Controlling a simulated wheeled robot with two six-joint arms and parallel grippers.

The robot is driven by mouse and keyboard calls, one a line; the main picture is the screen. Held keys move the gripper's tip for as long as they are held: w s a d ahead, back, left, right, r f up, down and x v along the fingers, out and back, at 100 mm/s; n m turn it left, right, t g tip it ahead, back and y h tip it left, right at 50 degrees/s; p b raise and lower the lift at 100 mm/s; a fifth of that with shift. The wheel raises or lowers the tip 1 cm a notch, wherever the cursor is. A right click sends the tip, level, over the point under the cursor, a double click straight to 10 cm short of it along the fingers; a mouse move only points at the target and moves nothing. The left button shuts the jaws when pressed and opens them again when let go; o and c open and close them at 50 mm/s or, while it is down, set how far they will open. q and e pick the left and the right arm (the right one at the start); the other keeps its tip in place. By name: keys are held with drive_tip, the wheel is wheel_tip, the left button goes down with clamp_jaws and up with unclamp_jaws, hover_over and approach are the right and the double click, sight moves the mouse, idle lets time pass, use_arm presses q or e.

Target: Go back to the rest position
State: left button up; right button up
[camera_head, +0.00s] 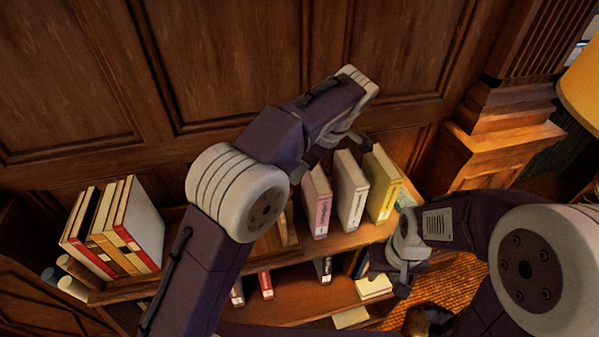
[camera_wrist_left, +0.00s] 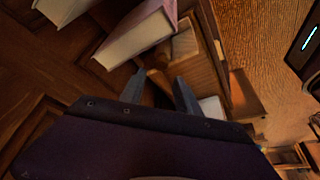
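My left arm reaches up across the head view, and its gripper (camera_head: 338,152) is over the upper shelf near the upright pink, white and yellow books. In the left wrist view the two fingers of this gripper (camera_wrist_left: 158,90) are apart with nothing held between them. A pale book with a pink cover (camera_wrist_left: 140,35) is just beyond the fingertips there. My right gripper (camera_head: 387,279) is low on the right, in front of the shelf's right end. Its fingers look apart, and I see nothing held in it.
A pink book (camera_head: 318,200), a white book (camera_head: 350,190) and a yellow book (camera_head: 383,182) stand on the wooden shelf (camera_head: 345,240). Several books (camera_head: 112,228) lean at the left. A lower shelf (camera_head: 300,300) holds small books. A lamp shade (camera_head: 582,85) is at the right.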

use_arm(q)
drive_tip(key=w+a+r+n, duration=0.1)
drive_tip(key=a+r+n, duration=0.1)
drive_tip(key=a, duration=0.4)
drive_tip(key=s+a+f+g, duration=0.1)
drive_tip(key=s+a+f, duration=0.15)
drive_tip(key=a, duration=0.25)
drive_tip(key=s+a+f+g, duration=0.1)
drive_tip(key=s+a+f, duration=0.1)
drive_tip(key=s+a, duration=0.25)
drive_tip(key=s+f+m+t+h, duration=0.1)
drive_tip(key=s+f+m+h, duration=0.3)
drive_tip(key=s+f+m, duration=0.7)
wheel_tip(320, 180, down, 4)
drive_tip(key=m+b, duration=0.1)
drive_tip(key=m, duration=0.2)
drive_tip(key=shift+s+r, duration=0.15)
drive_tip(key=shift+s, duration=0.15)
